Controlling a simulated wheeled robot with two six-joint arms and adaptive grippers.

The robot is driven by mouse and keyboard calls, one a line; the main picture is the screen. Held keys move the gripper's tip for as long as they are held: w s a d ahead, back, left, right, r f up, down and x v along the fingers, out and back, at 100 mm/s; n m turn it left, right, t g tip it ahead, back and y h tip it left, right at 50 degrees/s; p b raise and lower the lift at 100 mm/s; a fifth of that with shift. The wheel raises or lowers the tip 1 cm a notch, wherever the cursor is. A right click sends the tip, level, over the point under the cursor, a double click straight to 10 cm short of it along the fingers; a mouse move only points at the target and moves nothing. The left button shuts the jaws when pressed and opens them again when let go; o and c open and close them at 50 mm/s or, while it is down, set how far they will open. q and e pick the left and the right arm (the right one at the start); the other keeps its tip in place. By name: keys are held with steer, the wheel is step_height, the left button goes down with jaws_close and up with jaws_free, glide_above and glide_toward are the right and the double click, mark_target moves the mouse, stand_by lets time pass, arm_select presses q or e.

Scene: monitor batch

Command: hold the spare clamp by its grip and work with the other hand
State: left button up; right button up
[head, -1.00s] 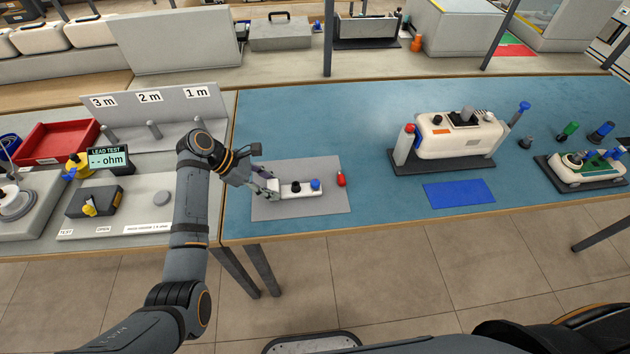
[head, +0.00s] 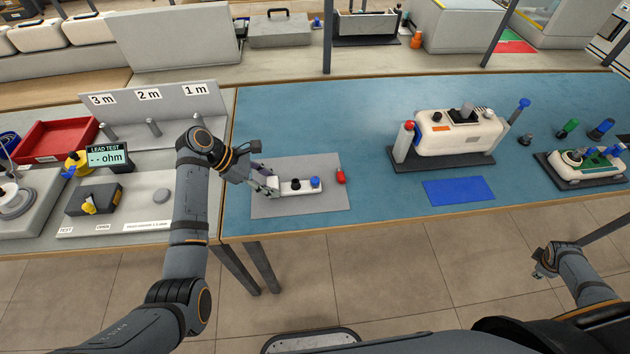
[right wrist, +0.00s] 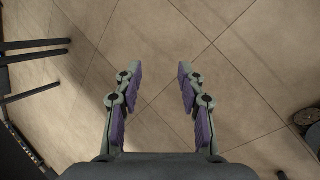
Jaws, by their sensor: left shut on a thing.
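The spare clamp (head: 301,188), a pale bar with a black knob and a blue knob, lies over the grey mat (head: 320,205) on the blue bench top. My left gripper (head: 270,186) is shut on its left end, the grip, which the fingers partly hide. My right gripper (head: 543,262) is at the right, in front of the bench and over the floor. In the right wrist view its fingers (right wrist: 160,90) are wide apart with only floor tiles between them.
A red piece (head: 341,177) lies by the mat's right edge. A white monitor (head: 460,135) stands on a dark base behind a blue pad (head: 458,191). Another white device (head: 585,168) stands at the far right. A lead tester (head: 108,157) is at the left. The bench between mat and pad is clear.

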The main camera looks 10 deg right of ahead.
steer(key=w+d+r+n, duration=0.2)
steer(key=w+d+r, duration=0.15)
steer(key=r, duration=0.55)
steer(key=w+d+r+n+t+h, duration=0.15)
steer(key=d+r, duration=0.25)
steer(key=r, duration=0.5)
steer(key=w+d+r+n+g, duration=0.1)
steer(key=w+d+r, duration=0.25)
steer(key=r, duration=0.55)
steer(key=w+a+r+n+t+y, duration=0.2)
steer(key=w+a+r+n+t, duration=0.15)
steer(key=w+a+r, duration=0.4)
steer(key=w+a+r+n+t+y, duration=0.15)
steer(key=w+a+r+t, duration=0.3)
steer(key=w+a, duration=0.6)
steer(key=w+a+r+n+t+y, duration=0.25)
steer(key=w+a+r, duration=0.35)
steer(key=w, duration=0.5)
steer(key=w+a+f+y, duration=0.1)
steer(key=w+a+y, duration=0.1)
steer(key=a, duration=0.8)
steer(key=w+a+y, duration=0.1)
steer(key=w+a, duration=0.2)
steer(key=a, duration=0.6)
steer(key=m+g+y, duration=0.2)
steer(key=g+y, duration=0.3)
steer(key=g, duration=0.6)
glide_toward(317, 180)
steer(key=x, duration=0.2)
steer(key=shift+x, duration=3.4)
